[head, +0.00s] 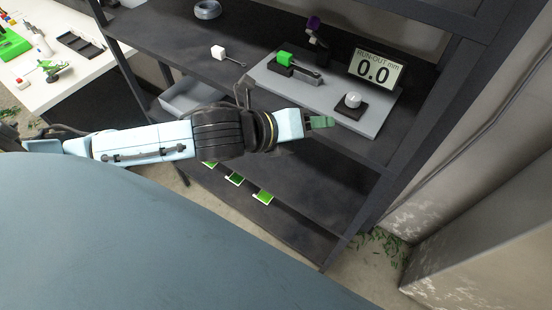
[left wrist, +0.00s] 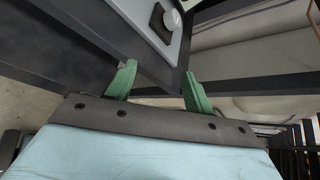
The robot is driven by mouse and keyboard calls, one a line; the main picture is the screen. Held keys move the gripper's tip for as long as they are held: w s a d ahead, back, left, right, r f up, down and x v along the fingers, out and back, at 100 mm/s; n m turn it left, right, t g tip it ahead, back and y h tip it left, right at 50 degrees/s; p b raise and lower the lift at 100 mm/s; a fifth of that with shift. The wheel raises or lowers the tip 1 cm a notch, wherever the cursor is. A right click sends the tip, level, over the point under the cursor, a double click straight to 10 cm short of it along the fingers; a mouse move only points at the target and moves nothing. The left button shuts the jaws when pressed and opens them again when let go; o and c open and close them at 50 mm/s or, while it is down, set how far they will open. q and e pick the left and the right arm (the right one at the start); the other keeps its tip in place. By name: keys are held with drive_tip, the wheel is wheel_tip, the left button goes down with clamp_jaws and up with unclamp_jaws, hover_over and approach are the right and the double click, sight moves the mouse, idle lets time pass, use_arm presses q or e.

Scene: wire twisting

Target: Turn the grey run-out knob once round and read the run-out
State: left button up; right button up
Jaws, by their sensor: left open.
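The grey run-out knob (head: 353,99) stands on a small dark base at the right end of a grey plate (head: 318,97) on the shelf. It also shows at the top of the left wrist view (left wrist: 173,19). A display (head: 375,70) headed RUN-OUT mm reads 0.0 behind the knob. A green block (head: 284,58) sits on a dark fixture on the plate, with a grey bar beside it. My left gripper (head: 322,122) is in front of the plate, left of and nearer than the knob, apart from it. Its green fingers (left wrist: 157,88) are spread and empty. My right gripper is not in view.
A white cube (head: 218,52) with a thin rod and a grey ring (head: 207,9) lie on the shelf at left. A dark post with a purple top (head: 314,24) stands behind the plate. Dark shelf uprights (head: 425,120) bound the right side. A white table (head: 60,85) stands far left.

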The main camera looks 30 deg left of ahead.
use_arm(q)
drive_tip(key=s+a+f+n+g+y+b, duration=0.1)
drive_tip(key=a+f+n+g+y+b, duration=0.1)
drive_tip(key=f+n, duration=0.7)
drive_tip(key=s+a+f+n+g+y+b, duration=0.1)
drive_tip(key=a+f+n+y+b, duration=0.1)
drive_tip(key=f+n, duration=0.7)
wheel_tip(320, 180, down, 8)
drive_tip(key=shift+s+a+n+g+y+b, duration=0.3)
drive_tip(key=shift+s+a+g, duration=0.1)
drive_tip(key=shift+a, duration=0.25)
drive_tip(key=shift+f, duration=0.1)
